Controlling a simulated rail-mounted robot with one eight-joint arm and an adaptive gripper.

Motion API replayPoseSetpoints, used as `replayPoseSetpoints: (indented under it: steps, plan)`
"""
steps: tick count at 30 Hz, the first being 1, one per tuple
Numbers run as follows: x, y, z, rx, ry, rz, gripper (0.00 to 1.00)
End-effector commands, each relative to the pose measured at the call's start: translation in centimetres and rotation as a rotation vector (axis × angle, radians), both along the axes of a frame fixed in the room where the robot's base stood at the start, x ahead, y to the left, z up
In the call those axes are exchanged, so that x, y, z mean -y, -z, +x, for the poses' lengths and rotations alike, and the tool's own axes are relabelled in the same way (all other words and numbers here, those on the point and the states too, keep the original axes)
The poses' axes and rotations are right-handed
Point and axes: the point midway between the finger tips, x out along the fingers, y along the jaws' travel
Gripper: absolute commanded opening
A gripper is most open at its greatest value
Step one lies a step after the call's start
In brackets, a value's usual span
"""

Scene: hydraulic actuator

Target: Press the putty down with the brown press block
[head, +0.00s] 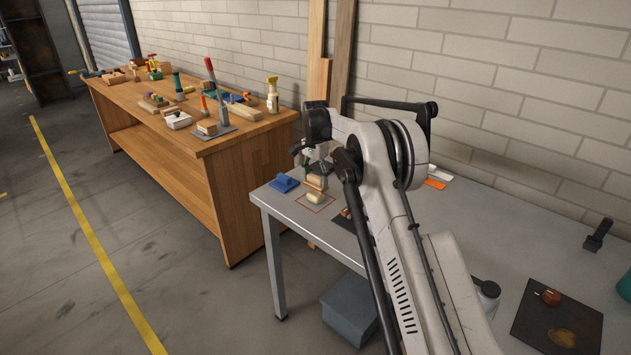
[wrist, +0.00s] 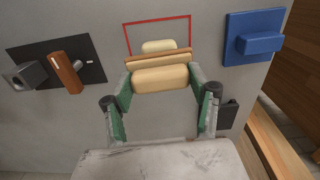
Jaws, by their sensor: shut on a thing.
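My gripper (wrist: 165,80) has its two green fingers shut on the press block. A brown board (wrist: 160,58) shows with a rounded cream piece (wrist: 166,79) against it, between the fingers. In the head view the brown and cream block (head: 316,183) is under my gripper, close to the table's left end. The putty (wrist: 158,46), a pale cream lump, lies inside a red square outline on the grey table; it also shows in the head view (head: 315,198). The block is right beside the putty in the picture and hides part of it. I cannot tell whether they touch.
A blue float with a handle (wrist: 258,38) lies right of the outline in the wrist view. A dark mat (wrist: 50,60) with a brown-handled tool (wrist: 65,72) lies to the left. The grey table (head: 470,235) is clear along its middle. A cluttered wooden bench (head: 180,125) stands apart.

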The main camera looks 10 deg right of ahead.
Motion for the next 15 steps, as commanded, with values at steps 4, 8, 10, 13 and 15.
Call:
replayPoseSetpoints:
  steps: [4, 8, 10, 13, 15]
  plan:
    - [0.0, -1.1, 0.0, 0.0, 0.0, 0.0, 0.33]
    - [0.0, -2.0, 0.0, 0.0, 0.0, 0.0, 0.33]
    - [0.0, -2.5, 0.0, 0.0, 0.0, 0.0, 0.33]
    - [0.0, -3.2, 0.0, 0.0, 0.0, 0.0, 0.33]
    - [0.0, -3.7, 0.0, 0.0, 0.0, 0.0, 0.33]
